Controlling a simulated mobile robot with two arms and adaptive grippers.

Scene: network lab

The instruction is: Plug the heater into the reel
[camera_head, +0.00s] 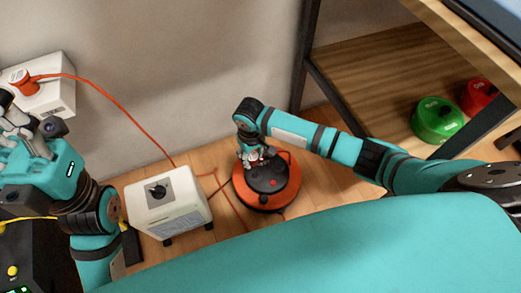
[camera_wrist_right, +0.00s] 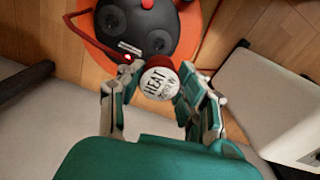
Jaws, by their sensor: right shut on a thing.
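The cable reel (camera_head: 283,192) is an orange disc with a black top, on the wood floor by the wall. It fills the top of the right wrist view (camera_wrist_right: 92,50), showing dark round sockets. My right gripper (camera_head: 252,158) is over its far edge. In the wrist view the gripper (camera_wrist_right: 155,88) is shut on a round plug (camera_wrist_right: 158,84) labelled HEAT, held beside the black top. Whether its pins touch a socket is hidden. The white heater (camera_head: 180,222) stands left of the reel. My left gripper (camera_head: 22,122) is by the wall box; its fingers are unclear.
A white wall box (camera_head: 50,98) holds an orange plug (camera_head: 24,82), whose orange cord runs down toward the reel. A shelf (camera_head: 375,75) at right holds green (camera_head: 436,122) and red (camera_head: 478,97) round items. Dark equipment (camera_head: 15,255) is at lower left.

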